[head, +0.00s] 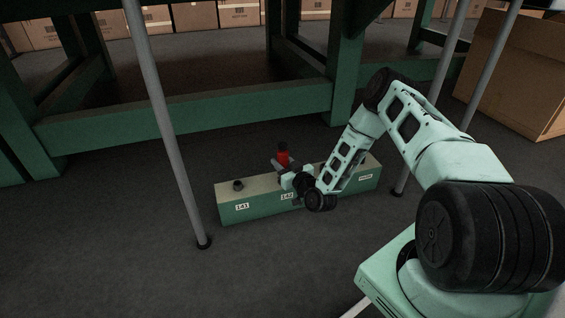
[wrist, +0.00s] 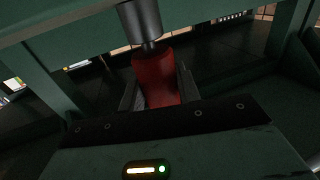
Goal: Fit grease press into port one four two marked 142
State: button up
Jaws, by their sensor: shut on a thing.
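The grease press (head: 283,153) is a red body standing roughly upright above the middle of a low green block (head: 262,207) with a cream top. My gripper (head: 284,166) is shut on it, just above the block near the label marked 142 (head: 287,196). In the wrist view the red press (wrist: 157,80) sits between the two dark fingers, with a dark metal cylinder (wrist: 141,20) at its end. Port 142 is hidden behind my gripper and wrist, so I cannot tell whether the press is in it or above it.
Port 141 (head: 238,185), a dark fitting, shows at the block's left end above its label (head: 242,206). A small label (head: 366,177) at the right end is unreadable. Grey poles (head: 168,130) and a green frame beam (head: 190,112) stand close around the block. The floor in front is clear.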

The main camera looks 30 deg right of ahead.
jog(key=shift+f+b, duration=0.35)
jog(key=shift+f, duration=0.25)
jog(key=o, duration=1.1)
jog(key=shift+o, duration=0.2)
jog(key=shift+s, duration=0.1)
jog(key=s+p, duration=0.8)
jog(key=s, duration=0.9)
jog(key=shift+s+a+p, duration=0.15)
jog(key=shift+p, duration=0.2)
